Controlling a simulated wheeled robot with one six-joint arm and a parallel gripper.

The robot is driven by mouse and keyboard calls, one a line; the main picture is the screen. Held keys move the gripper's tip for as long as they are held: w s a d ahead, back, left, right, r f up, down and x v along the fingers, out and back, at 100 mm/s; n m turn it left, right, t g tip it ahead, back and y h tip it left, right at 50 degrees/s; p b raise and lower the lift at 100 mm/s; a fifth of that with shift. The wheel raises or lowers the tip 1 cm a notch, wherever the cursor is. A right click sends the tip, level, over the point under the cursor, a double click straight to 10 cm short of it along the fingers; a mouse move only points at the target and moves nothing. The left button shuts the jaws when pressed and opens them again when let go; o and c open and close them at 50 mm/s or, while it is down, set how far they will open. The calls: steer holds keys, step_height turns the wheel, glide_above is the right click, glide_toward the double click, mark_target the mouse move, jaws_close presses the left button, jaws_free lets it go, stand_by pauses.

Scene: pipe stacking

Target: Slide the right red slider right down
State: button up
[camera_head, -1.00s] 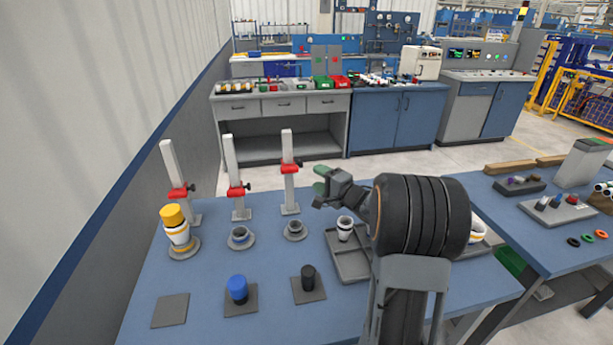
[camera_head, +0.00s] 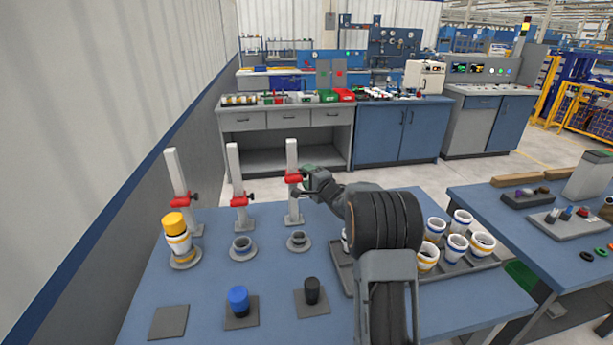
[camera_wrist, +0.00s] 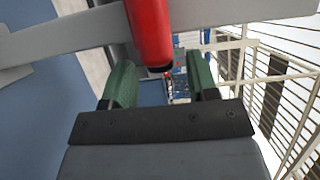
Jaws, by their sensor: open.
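Three grey posts stand in a row on the blue table, each with a red slider. The right red slider (camera_head: 293,178) sits partway up the right post (camera_head: 292,200). My gripper (camera_head: 304,180) is at the right side of this slider in the head view. In the wrist view, the red slider (camera_wrist: 150,32) lies ahead between the two green fingertips of my gripper (camera_wrist: 160,88). The fingers are apart, and I see no clear contact. The left slider (camera_head: 182,203) and middle slider (camera_head: 239,201) are on their own posts.
Below the right post is a grey ring base (camera_head: 298,241). A yellow-topped cup stack (camera_head: 176,235) stands at left. A blue cylinder (camera_head: 238,298) and a black cylinder (camera_head: 312,290) stand in front. A tray (camera_head: 455,267) of several white cups is at right.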

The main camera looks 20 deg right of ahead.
steer(key=shift+w+a, duration=0.1)
steer(key=shift+w, duration=0.55)
jaws_close()
